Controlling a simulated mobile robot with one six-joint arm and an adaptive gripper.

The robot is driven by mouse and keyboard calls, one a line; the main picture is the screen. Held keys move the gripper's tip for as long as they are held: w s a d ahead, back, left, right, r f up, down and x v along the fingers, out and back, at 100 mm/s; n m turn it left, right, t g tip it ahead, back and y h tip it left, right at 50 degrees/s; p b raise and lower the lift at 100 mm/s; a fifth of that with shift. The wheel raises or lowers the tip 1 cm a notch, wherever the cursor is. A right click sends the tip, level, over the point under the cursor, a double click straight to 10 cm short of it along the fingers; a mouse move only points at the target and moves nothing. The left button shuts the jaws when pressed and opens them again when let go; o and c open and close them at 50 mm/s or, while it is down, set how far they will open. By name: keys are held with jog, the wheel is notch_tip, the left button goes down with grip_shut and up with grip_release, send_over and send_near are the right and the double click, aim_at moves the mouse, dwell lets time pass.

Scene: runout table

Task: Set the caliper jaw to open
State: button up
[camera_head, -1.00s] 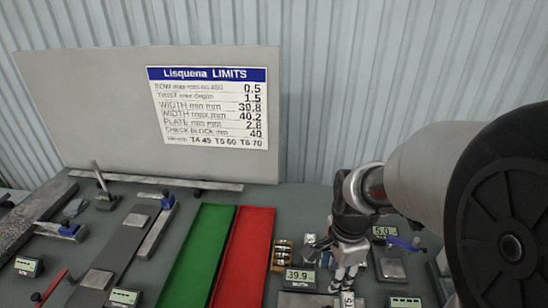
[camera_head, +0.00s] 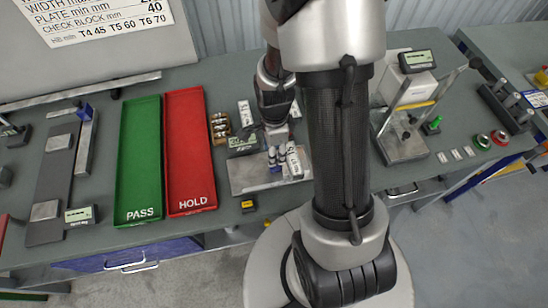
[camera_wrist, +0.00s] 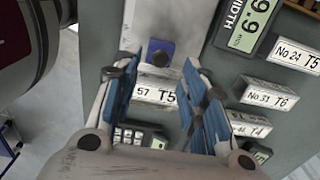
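A steel plate (camera_head: 245,178), which looks like the width gauge's bed, lies under my gripper. In the wrist view a blue block with a dark round knob (camera_wrist: 160,52), apparently the caliper jaw, stands on that plate (camera_wrist: 165,18). A white block labelled "57 T5" (camera_wrist: 153,94) lies just below it; I cannot tell whether they touch. My gripper (camera_wrist: 160,72) has its blue-padded fingers spread on either side of that block, close to the jaw; contact is unclear. My gripper also shows over the plate in the head view (camera_head: 277,158). The width display (camera_wrist: 252,22) reads about "9.9", partly cut off.
A green PASS tray (camera_head: 139,160) and a red HOLD tray (camera_head: 188,150) lie left of the plate. Labelled blocks, including "No.31 T6" (camera_wrist: 268,95), lie close right in the wrist view. A gauge stand (camera_head: 403,135) is beyond my arm.

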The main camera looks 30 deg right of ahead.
jog(key=shift+f+b, duration=0.35)
jog(key=shift+f, duration=1.7)
jog(key=shift+c, duration=0.4)
grip_shut()
